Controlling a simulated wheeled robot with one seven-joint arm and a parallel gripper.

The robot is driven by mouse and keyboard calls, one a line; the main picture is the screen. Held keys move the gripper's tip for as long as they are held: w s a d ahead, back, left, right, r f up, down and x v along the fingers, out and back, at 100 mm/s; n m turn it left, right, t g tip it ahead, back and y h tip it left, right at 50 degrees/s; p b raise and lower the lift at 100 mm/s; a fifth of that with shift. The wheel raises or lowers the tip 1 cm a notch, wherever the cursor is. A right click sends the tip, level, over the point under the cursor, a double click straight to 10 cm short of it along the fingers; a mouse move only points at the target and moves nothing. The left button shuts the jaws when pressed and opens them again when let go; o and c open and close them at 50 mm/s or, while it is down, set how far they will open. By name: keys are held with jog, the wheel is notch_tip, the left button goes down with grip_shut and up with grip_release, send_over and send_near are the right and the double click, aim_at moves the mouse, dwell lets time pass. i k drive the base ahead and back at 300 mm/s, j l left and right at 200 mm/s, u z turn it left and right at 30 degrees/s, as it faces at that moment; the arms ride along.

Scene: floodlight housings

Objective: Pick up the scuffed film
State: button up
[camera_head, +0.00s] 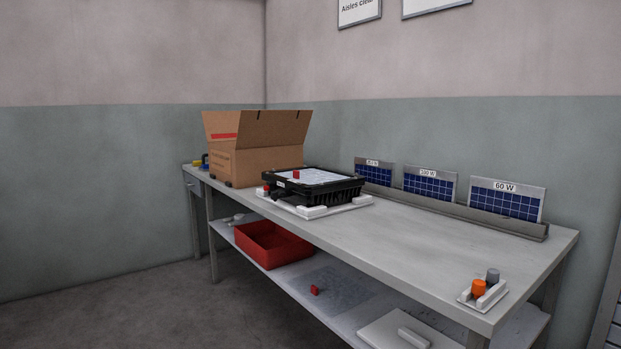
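A thin grey translucent sheet (340,285) that looks like film lies flat on the lower shelf. A small red block or tab (315,290) is at its left part. Another pale film-like sheet (318,177) covers the top face of the black floodlight housing (325,191) on the bench, with a small red tab (296,174) standing on it. Scuffs are too small to make out on either sheet. My gripper is not in view.
The housing rests on a white cradle (338,207) on the grey bench (420,245). An open cardboard box (255,160) stands behind it. A red bin (268,246) and a white lidded panel (395,332) flank the lower sheet. The bench's middle right is clear.

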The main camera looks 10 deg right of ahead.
aim_at(310, 176)
jog(key=i+j+z, duration=0.2)
jog(key=i+j, duration=0.35)
jog(key=i, duration=0.15)
jog(key=i+j+z, duration=0.2)
jog(key=i+j, duration=0.45)
jog(key=i+j+z, duration=0.2)
jog(key=i+j, duration=0.4)
jog(key=j, duration=0.2)
